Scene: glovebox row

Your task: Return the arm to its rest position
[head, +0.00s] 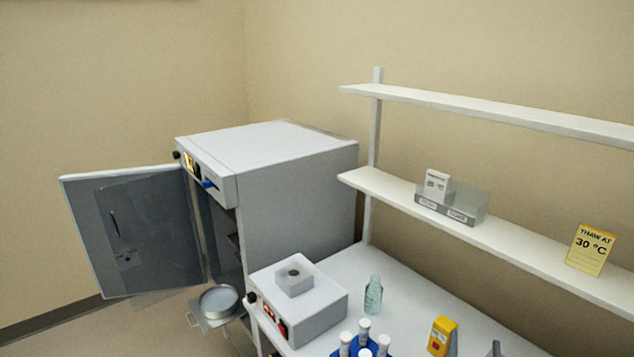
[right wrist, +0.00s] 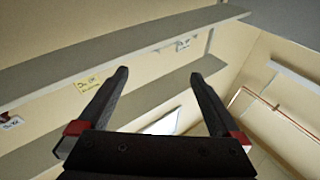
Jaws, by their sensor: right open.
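My right gripper (right wrist: 157,78) is open in the right wrist view, with nothing between its two dark fingers. Beyond the fingers are shelves and a wall. In the head view a small dark tip at the bottom edge, right of the yellow device, may be part of it; the rest is out of frame. My left gripper is not in view.
A grey oven (head: 290,170) has its door (head: 150,235) swung open at left. A round metal pan (head: 218,301) sits low before it. The bench holds a heater block (head: 310,312), bottle (head: 373,295), blue tube rack (head: 345,350) and yellow device (head: 441,336). Shelves (head: 530,240) run above.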

